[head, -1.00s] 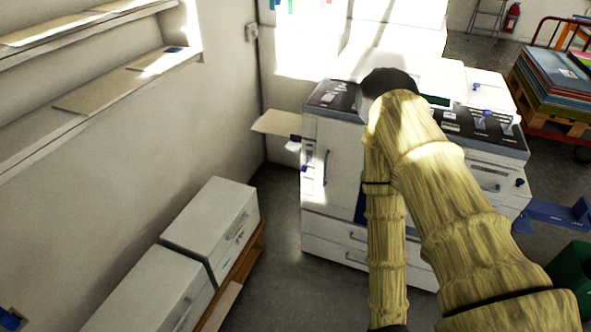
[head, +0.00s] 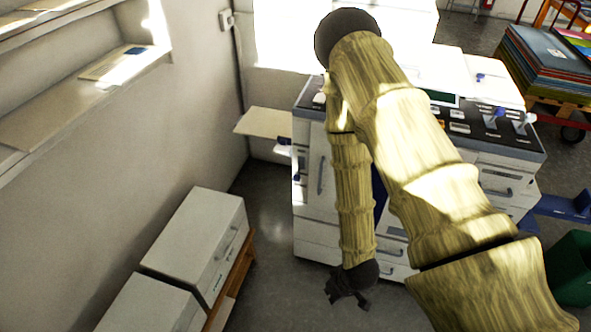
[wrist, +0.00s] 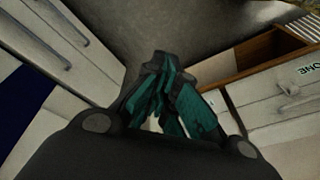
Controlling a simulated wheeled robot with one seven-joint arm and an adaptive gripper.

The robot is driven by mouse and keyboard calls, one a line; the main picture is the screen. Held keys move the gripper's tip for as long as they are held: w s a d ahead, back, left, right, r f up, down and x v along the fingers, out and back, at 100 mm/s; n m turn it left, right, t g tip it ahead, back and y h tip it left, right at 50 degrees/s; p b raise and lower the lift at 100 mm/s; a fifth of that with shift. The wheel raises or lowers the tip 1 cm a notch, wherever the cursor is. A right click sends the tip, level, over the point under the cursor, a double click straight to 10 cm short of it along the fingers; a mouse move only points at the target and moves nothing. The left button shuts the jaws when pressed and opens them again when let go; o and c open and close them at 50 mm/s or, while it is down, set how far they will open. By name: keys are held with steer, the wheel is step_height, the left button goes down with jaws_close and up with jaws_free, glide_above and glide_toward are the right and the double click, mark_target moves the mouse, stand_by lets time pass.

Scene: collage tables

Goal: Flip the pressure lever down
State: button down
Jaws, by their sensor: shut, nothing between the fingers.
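A large white printing machine (head: 310,225) stands behind my arm in the head view. Small blue parts (head: 284,141) sit on its left side by the feed tray, and blue and white knobs or levers (head: 499,112) stand on its right top. I cannot tell which of these is the pressure lever; my arm hides part of the machine's front and top. My gripper (head: 347,297) hangs low in front of the machine, pointing down towards the floor. In the wrist view my gripper (wrist: 165,68) is shut and empty, with floor beyond its fingers.
White cabinets (head: 196,235) on a wooden base (head: 238,275) stand at the left along the wall. A feed tray (head: 265,122) juts from the machine's left side. A green bin (head: 572,268) is at the right. Grey floor (head: 268,222) lies free between cabinets and machine.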

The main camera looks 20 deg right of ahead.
steer(key=w+r+n+t+y+b, duration=0.1)
steer(key=w+r+n+t, duration=0.1)
steer(key=w+r, duration=0.5)
steer(key=w+r+n+t+y, duration=0.1)
steer(key=w+r+n+t, duration=0.15)
steer(key=w, duration=0.85)
steer(key=w+d+r+n+y+b, duration=0.1)
steer(key=w+d+r+n, duration=0.15)
steer(key=w+r, duration=0.45)
steer(key=w+d+r+n+y, duration=0.2)
steer(key=w+r+n, duration=0.25)
steer(key=r, duration=0.45)
glide_above(299, 172)
steer(key=s+a, duration=0.2)
steer(key=s, duration=0.2)
step_height(299, 172, down, 9)
steer(key=shift+w+f+t+p, duration=0.35)
steer(key=shift+f+t+p, duration=0.15)
steer(key=shift+f, duration=0.35)
steer(key=shift+f, duration=0.1)
